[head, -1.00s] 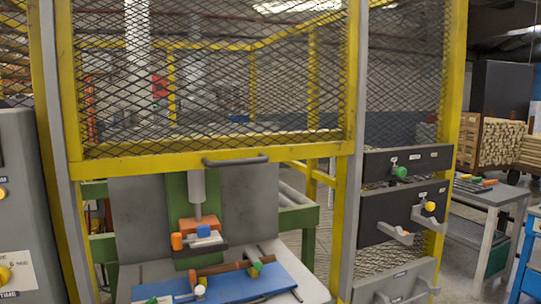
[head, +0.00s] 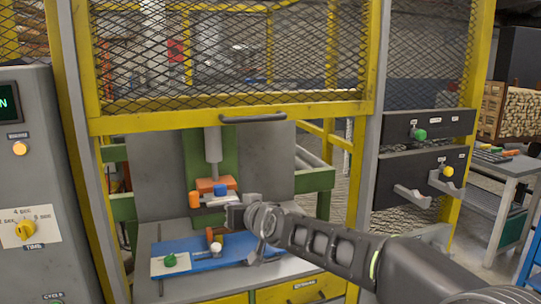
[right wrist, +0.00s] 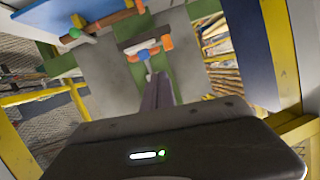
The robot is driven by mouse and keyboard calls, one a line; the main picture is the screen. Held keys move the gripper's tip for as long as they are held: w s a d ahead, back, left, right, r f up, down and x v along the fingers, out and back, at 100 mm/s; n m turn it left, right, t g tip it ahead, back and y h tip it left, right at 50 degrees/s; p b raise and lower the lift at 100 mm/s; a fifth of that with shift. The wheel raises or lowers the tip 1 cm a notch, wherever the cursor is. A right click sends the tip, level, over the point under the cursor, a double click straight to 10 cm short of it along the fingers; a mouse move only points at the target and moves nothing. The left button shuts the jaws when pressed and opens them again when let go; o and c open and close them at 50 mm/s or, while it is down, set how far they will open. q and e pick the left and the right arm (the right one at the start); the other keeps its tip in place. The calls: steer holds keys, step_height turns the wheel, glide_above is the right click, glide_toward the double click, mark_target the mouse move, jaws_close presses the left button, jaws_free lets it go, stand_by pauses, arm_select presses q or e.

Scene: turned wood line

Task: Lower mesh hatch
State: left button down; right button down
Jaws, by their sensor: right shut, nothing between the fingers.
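The mesh hatch (head: 230,62) is a black diamond mesh in a yellow frame, standing raised in the head view. Its lower yellow bar (head: 160,122) carries a dark handle (head: 253,118). Below the bar the machine opening is uncovered. My right gripper (head: 236,215) is in front of this opening, well below the handle and apart from it. Its narrow fingers (right wrist: 157,88) are together and empty in the right wrist view. My left gripper is not in view.
Inside, a blue board (head: 205,262) bears a green knob (head: 170,260), below an orange block (head: 212,185) under a grey cylinder. A grey control cabinet (head: 35,170) stands at left. Panels with green (head: 420,134) and yellow knobs (head: 448,171) and grey hooks are at right.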

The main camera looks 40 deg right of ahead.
steer(key=s+d+r+t+h, duration=0.15)
steer(key=s+r, duration=0.25)
steer(key=r, duration=0.5)
steer(key=s+d+r+t+h, duration=0.15)
steer(key=s+r, duration=0.25)
steer(key=r, duration=0.5)
steer(key=t, duration=0.1)
glide_toward(270, 106)
steer(key=s+a+r, duration=0.4)
steer(key=s+a, duration=0.1)
steer(key=shift+w+d+h, duration=0.2)
steer(key=shift+d+h, duration=0.1)
steer(key=shift+h, duration=0.1)
steer(key=shift+w, duration=0.1)
steer(key=shift+w+d+f+p, duration=0.45)
steer(key=shift+w+d+p, duration=0.05)
steer(key=shift+w, duration=0.9)
steer(key=shift+w+d+f+p, duration=0.45)
steer(key=shift+w+d+p, duration=0.05)
steer(key=shift+w, duration=0.95)
steer(key=shift+w+d+f+p, duration=0.5)
steer(key=shift+w, duration=0.9)
steer(key=shift+f, duration=0.1)
